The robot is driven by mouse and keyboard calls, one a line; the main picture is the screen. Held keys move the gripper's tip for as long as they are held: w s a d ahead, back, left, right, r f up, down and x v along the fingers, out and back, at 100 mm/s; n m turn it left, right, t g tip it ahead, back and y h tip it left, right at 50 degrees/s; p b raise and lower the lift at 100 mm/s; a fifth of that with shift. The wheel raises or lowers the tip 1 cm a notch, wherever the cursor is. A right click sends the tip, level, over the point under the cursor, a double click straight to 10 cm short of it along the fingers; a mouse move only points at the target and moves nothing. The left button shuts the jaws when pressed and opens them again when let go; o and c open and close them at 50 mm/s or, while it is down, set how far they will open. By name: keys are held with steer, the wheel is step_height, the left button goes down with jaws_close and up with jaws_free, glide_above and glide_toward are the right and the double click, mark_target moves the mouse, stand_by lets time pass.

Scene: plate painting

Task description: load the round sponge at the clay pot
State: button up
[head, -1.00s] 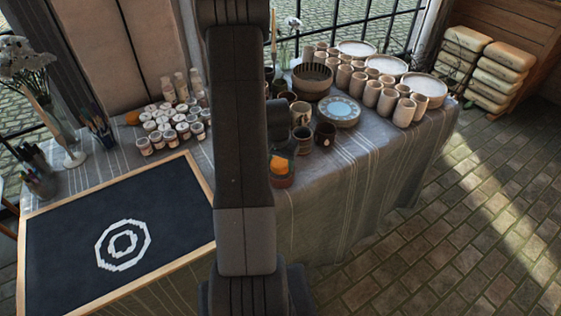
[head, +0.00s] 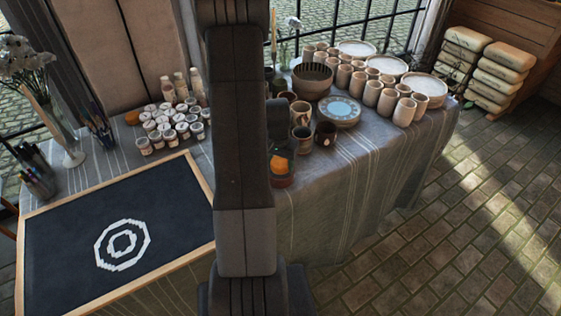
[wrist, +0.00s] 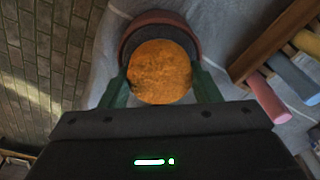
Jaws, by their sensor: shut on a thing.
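My gripper (wrist: 161,82) has two green fingers shut on the round orange sponge (wrist: 160,72), one on each side of it. The clay pot (wrist: 158,17) is reddish-brown with a dark inside, and its rim shows behind the sponge in the wrist view. The sponge covers much of the pot's mouth; I cannot tell whether it touches the inside. In the head view the sponge (head: 279,165) shows as a small orange patch just right of my arm, and the pot (head: 279,182) shows low around it, partly hidden.
A dark board (head: 60,225) with white rings lies at the left. White paint jars (head: 165,125) stand behind it. Several clay cups (head: 372,92) and a blue-centred plate (head: 340,111) stand on the right. Coloured sticks (wrist: 268,98) lie in a wooden holder (wrist: 262,50) beside the pot.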

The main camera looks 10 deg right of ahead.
mark_target(280, 160)
stand_by(0.6)
steer(key=shift+r+p, duration=2)
steer(key=shift+r, duration=1.55)
steer(key=shift+f, duration=0.1)
